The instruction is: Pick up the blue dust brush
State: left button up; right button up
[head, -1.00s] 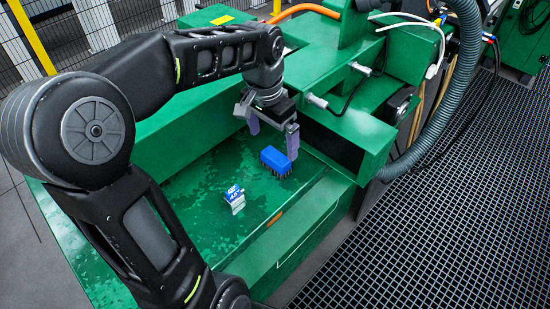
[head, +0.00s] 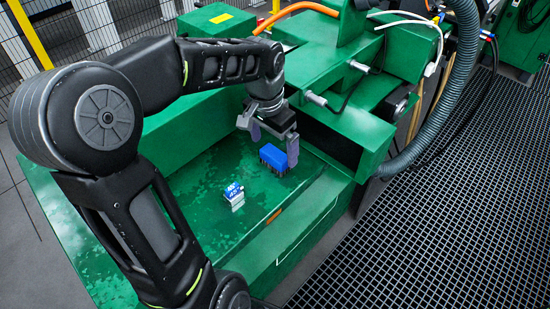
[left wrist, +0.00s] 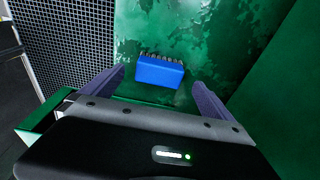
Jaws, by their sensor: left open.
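The blue dust brush (head: 273,157) is a blue block with dark bristles. It stands bristles down on the green machine bed, near its right edge. My left gripper (head: 274,150) is open and empty, with its two purple fingers pointing down close to the brush. In the left wrist view the brush (left wrist: 160,71) lies beyond and between the open fingertips of my left gripper (left wrist: 162,80), with a gap on each side. No contact shows. My right gripper is not in view.
A small blue and white box (head: 234,194) stands on the green bed (head: 205,235) to the left of the brush. A green machine block (head: 350,135) rises right behind the brush. The bed's front left area is clear.

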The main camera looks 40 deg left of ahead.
aim_at(275, 154)
pick_arm(q)
jog(key=f, duration=0.4)
jog(key=shift+w+d+f, duration=0.1)
jog(key=shift+w+f, duration=0.1)
jog(key=shift+f, duration=0.1)
jog(key=shift+c, duration=0.6)
jog(key=c, duration=1.4)
